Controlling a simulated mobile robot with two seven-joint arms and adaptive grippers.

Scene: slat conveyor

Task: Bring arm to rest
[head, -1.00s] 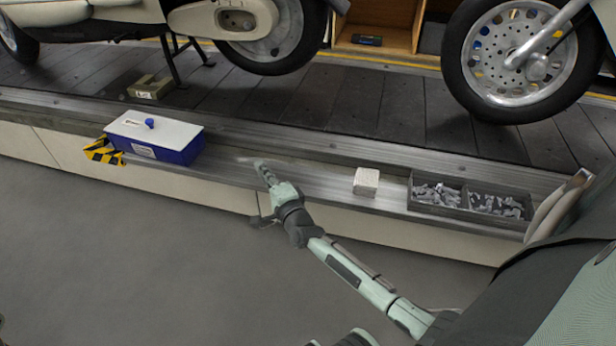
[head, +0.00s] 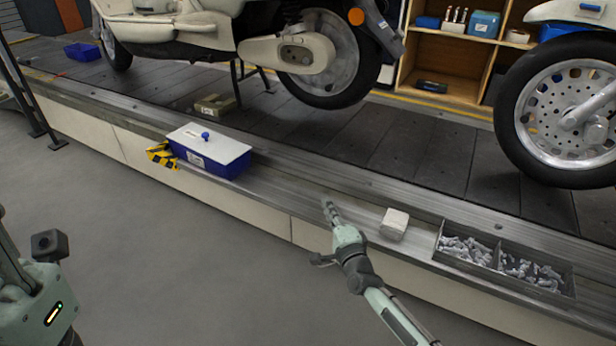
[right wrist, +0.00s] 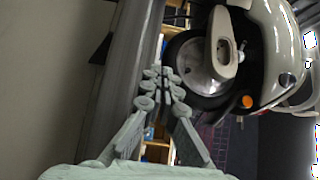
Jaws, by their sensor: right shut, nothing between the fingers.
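My right gripper (head: 329,208) reaches up from the bottom of the head view, over the front ledge of the conveyor (head: 290,195). Its fingers are together with nothing between them. In the right wrist view the fingertips (right wrist: 163,74) meet and hold nothing. It is left of a small white block (head: 394,224) and apart from it. Part of my left arm (head: 38,305) shows at the lower left, but its gripper fingers do not show.
A divided tray of grey parts (head: 500,262) lies at right. Scooters (head: 300,50) stand behind on the slats. The grey floor (head: 180,260) in front is clear.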

